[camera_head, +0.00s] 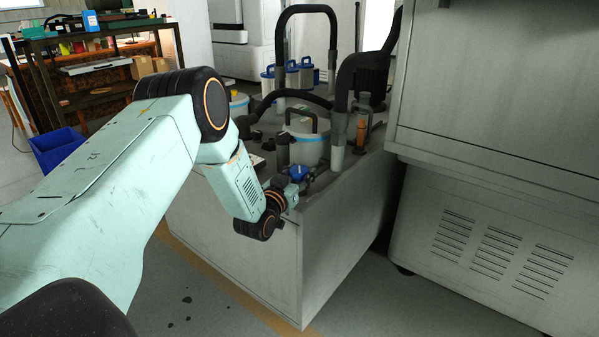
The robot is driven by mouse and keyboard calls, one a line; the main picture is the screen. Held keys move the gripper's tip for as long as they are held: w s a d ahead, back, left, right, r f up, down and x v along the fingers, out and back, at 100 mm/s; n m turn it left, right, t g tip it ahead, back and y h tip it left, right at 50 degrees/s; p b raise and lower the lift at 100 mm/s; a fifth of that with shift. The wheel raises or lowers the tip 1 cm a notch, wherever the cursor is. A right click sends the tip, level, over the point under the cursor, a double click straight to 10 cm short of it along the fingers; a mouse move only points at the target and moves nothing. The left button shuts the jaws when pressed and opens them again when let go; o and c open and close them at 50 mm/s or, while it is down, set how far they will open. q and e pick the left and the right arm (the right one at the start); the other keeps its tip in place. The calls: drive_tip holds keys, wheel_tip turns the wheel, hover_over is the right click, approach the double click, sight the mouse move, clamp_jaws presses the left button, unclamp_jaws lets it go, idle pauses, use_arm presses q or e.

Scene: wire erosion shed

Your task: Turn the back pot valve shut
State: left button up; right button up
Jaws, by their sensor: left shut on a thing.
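My left arm comes in from the left and reaches down to the near corner of a grey cabinet top. My left gripper (296,184) is small in the view and partly hidden by its own wrist. It is shut on a valve with a blue handle (299,171), beside a dark upright pipe. I cannot tell how far the handle is turned. A white pot (307,148) with a blue band and a dark handle stands just behind the valve. My right gripper is not in view.
The grey cabinet (235,255) carries thick black hoses (305,10), several blue-lidded containers (291,76) and an orange-and-grey fitting (362,130). A large grey machine (490,100) stands close on the right. A blue bin (57,146) and a workbench are at left.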

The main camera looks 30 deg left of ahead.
use_arm(q)
drive_tip(key=m+h, duration=0.3)
drive_tip(key=h, duration=0.1)
drive_tip(key=shift+a, duration=0.15)
drive_tip(key=shift+m+g+h, duration=0.6)
drive_tip(key=shift+m+h, duration=0.9)
drive_tip(key=shift+h, duration=1.1)
drive_tip(key=o, duration=1.2)
drive_tip(key=shift+c, duration=0.2)
drive_tip(key=v, duration=1.2)
